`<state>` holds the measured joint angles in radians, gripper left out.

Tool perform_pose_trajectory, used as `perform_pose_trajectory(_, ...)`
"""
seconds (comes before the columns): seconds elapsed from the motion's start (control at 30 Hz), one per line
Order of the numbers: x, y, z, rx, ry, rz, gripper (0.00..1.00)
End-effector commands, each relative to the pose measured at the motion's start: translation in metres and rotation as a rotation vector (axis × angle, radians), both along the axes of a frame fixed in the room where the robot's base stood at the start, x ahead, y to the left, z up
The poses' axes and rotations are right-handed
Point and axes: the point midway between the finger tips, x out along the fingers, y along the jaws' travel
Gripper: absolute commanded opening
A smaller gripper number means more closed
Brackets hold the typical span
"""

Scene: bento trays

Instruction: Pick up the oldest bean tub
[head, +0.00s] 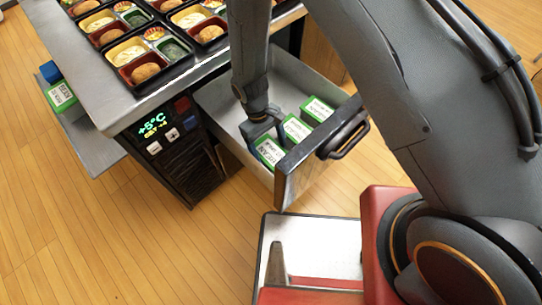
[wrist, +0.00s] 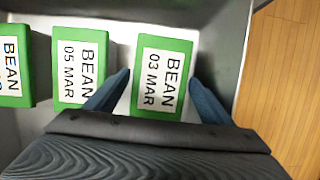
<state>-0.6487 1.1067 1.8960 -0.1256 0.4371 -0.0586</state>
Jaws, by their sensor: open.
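Three green bean tubs with white labels stand in a row in the open drawer. In the wrist view the right tub reads BEAN 03 MAR (wrist: 163,75) and the middle one BEAN 05 MAR (wrist: 80,65). The left one reads BEAN (wrist: 12,65); its date is cut off. My gripper (wrist: 158,80) is open, its blue fingers at either side of the 03 MAR tub, with no clear grip on it. In the head view my gripper (head: 262,128) is down in the drawer at the nearest tub (head: 268,152).
The counter (head: 110,95) above bears several bento trays. Another green tub (head: 62,97) sits on a side shelf at left, beside a blue object (head: 50,71).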

Motion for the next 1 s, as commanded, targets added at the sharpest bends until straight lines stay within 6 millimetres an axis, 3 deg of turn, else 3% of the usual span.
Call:
perform_pose_trajectory(0.37, -0.0001, 0.0001, -0.0016, 0.000, 0.000, 0.000, 0.76)
perform_pose_trajectory(0.7, -0.0001, 0.0000, -0.0016, 0.000, 0.000, 0.000, 0.18)
perform_pose_trajectory(1.0, -0.0001, 0.0000, 0.0005, 0.000, 0.000, 0.000, 0.18)
